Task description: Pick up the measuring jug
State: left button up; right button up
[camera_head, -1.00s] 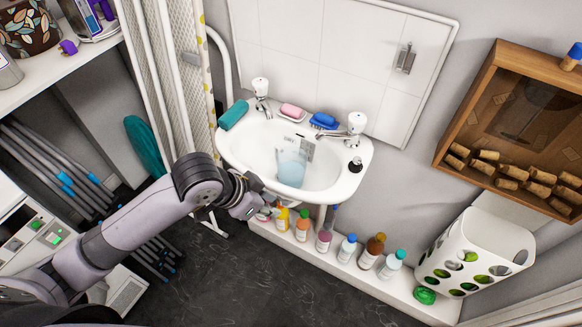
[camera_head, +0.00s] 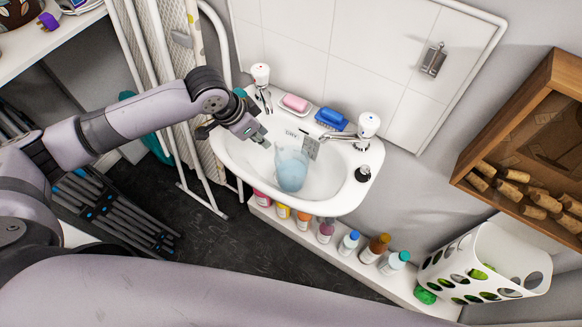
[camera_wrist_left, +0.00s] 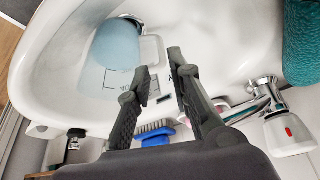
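The measuring jug (camera_head: 291,170) is clear, with pale blue in its lower part and dark scale marks. It stands in the white sink basin (camera_head: 335,197). The left wrist view shows the jug (camera_wrist_left: 112,60) at upper left, with the fingers to its right and lower in the picture. My left gripper (camera_head: 264,140) is over the basin's back left part, up and left of the jug in the head view. In the wrist view its two fingers (camera_wrist_left: 161,66) are apart with nothing between them. My right gripper does not show.
A tap with a red dot (camera_wrist_left: 288,132) stands close to the left gripper, and a teal roll (camera_wrist_left: 302,42) lies near it. Pink soap (camera_head: 295,103), a blue brush (camera_head: 332,118) and a second tap (camera_head: 366,127) line the sink's back. Bottles (camera_head: 348,242) stand on the ledge below.

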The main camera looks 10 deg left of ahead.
aim_at(289, 167)
pick_arm(q)
jog(key=x, duration=0.8)
jog(key=shift+w+d+f, duration=0.15)
jog(key=shift+f, duration=0.15)
jog(key=shift+w+d+f, duration=0.1)
jog(key=shift+w+f, duration=0.05)
jog(key=shift+f, duration=0.25)
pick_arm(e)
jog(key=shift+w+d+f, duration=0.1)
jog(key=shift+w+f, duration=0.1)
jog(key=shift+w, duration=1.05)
pick_arm(q)
jog(key=shift+c, duration=0.6)
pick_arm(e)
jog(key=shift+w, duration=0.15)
pick_arm(q)
grip_shut()
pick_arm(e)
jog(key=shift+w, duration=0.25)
